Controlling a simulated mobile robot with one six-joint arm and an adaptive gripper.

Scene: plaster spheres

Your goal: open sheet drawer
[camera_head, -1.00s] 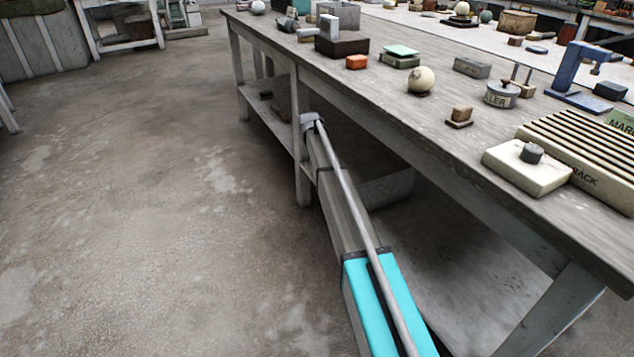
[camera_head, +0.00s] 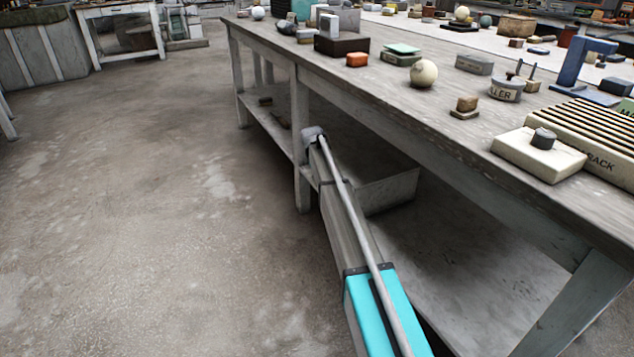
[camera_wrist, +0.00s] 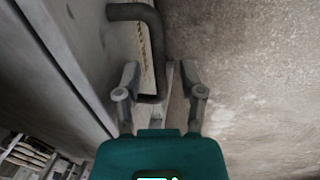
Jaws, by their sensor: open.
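A dark, bent bar handle (camera_wrist: 157,45) stands out from a pale grey front (camera_wrist: 112,40) in the wrist view. A narrow pale strip with small marks shows behind the handle. My gripper (camera_wrist: 160,94) is open, with one finger on each side of the handle's lower end. I cannot tell whether either finger touches it. In the head view my arm reaches along the workbench, and its far end (camera_head: 314,133) is beside a bench leg. A grey box-like part (camera_head: 388,192) shows under the benchtop, partly behind my arm; I cannot tell whether it is the sheet drawer.
The workbench (camera_head: 440,128) carries a cream sphere (camera_head: 424,73), an orange block (camera_head: 357,60), a slatted rack (camera_head: 585,130) and several small items. A lower shelf (camera_head: 268,122) and the bench legs (camera_head: 302,180) are close to my arm. The concrete floor (camera_head: 130,200) at left is clear.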

